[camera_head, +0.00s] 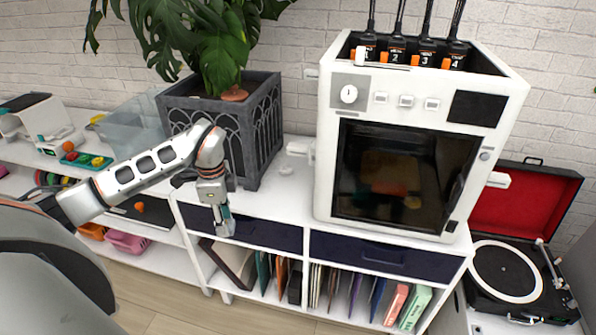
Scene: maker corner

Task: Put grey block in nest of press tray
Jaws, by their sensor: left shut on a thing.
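My left gripper (222,220) points down in front of the white cabinet's left dark drawer. It is shut on a small pale grey thing (229,228), which looks like the grey block; the fingers hide part of it. My right gripper is not in view.
A white machine (490,105) with a dark glass door stands on the cabinet. A dark planter (262,125) stands behind my left arm, beside a clear bin (135,122). A white device (38,118) is at far left. An open record player (505,275) is at right.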

